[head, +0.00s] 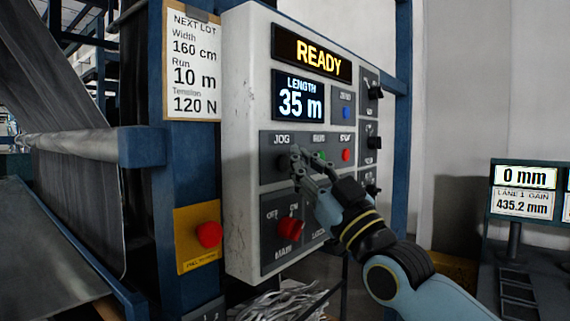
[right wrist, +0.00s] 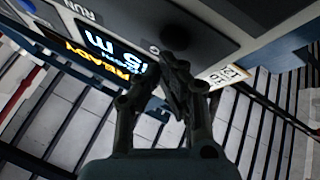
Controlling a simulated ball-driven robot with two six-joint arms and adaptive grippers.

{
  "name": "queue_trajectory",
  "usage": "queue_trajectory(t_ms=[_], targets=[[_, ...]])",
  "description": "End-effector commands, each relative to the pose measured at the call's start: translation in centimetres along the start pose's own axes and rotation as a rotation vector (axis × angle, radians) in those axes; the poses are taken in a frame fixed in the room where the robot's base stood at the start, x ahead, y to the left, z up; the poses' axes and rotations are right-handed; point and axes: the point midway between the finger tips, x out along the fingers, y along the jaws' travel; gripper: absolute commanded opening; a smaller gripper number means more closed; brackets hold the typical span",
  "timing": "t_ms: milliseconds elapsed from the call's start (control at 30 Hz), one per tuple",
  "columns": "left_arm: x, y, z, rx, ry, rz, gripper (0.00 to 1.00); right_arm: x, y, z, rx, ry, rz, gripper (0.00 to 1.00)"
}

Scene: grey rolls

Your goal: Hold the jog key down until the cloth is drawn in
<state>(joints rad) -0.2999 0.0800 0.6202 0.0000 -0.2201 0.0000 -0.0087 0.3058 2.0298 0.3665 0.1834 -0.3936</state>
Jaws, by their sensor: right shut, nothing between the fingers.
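The control box (head: 240,120) faces me, with a black jog key (head: 281,162) under the label JOG. My right gripper (head: 298,160) is shut and empty, its fingertips close beside the key in the head view. In the right wrist view the fingertips (right wrist: 172,66) are right by the dark round key (right wrist: 174,37); I cannot tell if they touch it. The status display (head: 310,54) reads READY and the length display (head: 300,97) reads 35 m. Grey cloth (head: 75,185) hangs over a roller at the left. My left gripper is out of view.
A green run button and a red stop button (head: 346,155) sit right of the jog key. A red main knob (head: 291,229) is below, and a red emergency button (head: 209,235) is on the blue post. A card (head: 193,65) lists 10 m. A monitor (head: 526,190) stands at right.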

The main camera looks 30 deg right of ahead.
Motion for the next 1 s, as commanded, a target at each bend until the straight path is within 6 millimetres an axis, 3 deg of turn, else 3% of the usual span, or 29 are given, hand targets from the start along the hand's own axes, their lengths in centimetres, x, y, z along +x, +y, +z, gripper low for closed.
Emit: queue_trajectory(t_ms=[1000], targets=[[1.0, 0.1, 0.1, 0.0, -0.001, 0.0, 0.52, 0.7, -0.4, 0.3, 0.0, 0.0, 0.0, 0.0]])
